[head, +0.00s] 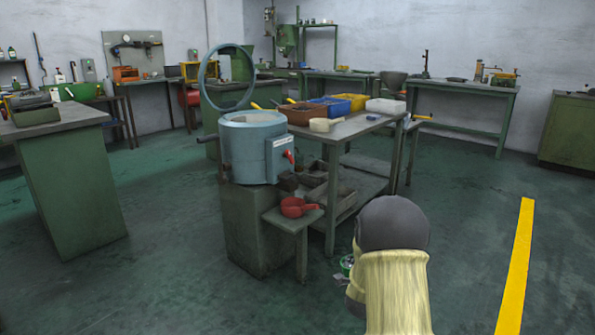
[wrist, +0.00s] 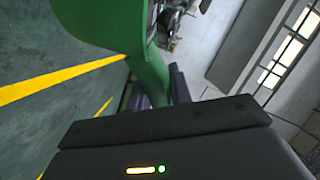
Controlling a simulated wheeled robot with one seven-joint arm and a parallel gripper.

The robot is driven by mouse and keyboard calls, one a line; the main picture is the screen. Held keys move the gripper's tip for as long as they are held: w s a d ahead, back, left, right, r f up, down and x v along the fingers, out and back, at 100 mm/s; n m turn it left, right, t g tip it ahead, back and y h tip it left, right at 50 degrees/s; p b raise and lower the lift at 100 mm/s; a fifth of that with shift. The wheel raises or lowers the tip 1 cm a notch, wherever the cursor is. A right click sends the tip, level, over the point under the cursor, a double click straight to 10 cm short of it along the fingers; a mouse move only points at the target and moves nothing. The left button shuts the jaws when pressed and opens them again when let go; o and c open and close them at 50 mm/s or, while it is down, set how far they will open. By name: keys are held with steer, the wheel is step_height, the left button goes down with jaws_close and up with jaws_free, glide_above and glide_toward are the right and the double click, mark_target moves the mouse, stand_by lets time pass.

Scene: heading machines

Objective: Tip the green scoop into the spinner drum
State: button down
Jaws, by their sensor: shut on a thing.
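The green scoop (wrist: 105,22) fills the upper left of the wrist view. My gripper (wrist: 160,92) is shut on its handle. Whether the scoop holds anything is not visible. In the head view, only a small green bit of the scoop (head: 347,262) shows low beside my arm, which hides the rest. The spinner drum (head: 250,150) is a blue round machine on a green-grey pedestal, left of and beyond my arm. Its ring-shaped lid (head: 228,77) stands raised above it. My gripper and the scoop are apart from the drum, lower and to its right.
A red scoop (head: 297,207) rests on a small stand (head: 305,222) before the drum. The workbench (head: 365,124) behind carries brown, blue, yellow and white bins and a pale scoop (head: 325,125). A green cabinet (head: 65,185) stands left. Floor is clear at right, around a yellow line (head: 517,260).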

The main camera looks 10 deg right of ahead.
steer(key=shift+w+a+r+p, duration=0.15)
steer(key=shift+a+r+p, duration=0.1)
steer(key=shift+r+p, duration=0.3)
steer(key=s+a+r+n+t+y+p, duration=0.1)
steer(key=a+r+p, duration=0.4)
steer(key=p, duration=0.8)
steer(key=s+a+r+n+t+y+p, duration=0.1)
steer(key=a+r+n+y+p, duration=0.3)
steer(key=a+p, duration=0.7)
steer(key=s+a+r+n+t+y+p, duration=0.1)
steer(key=a+r+y+p, duration=0.4)
steer(key=p, duration=1.2)
steer(key=s+a+r+n, duration=0.1)
steer(key=a, duration=0.2)
steer(key=shift+a+r+n+t, duration=0.25)
steer(key=shift+a+n+t, duration=0.05)
steer(key=shift+a+n, duration=0.1)
steer(key=shift+d, duration=0.1)
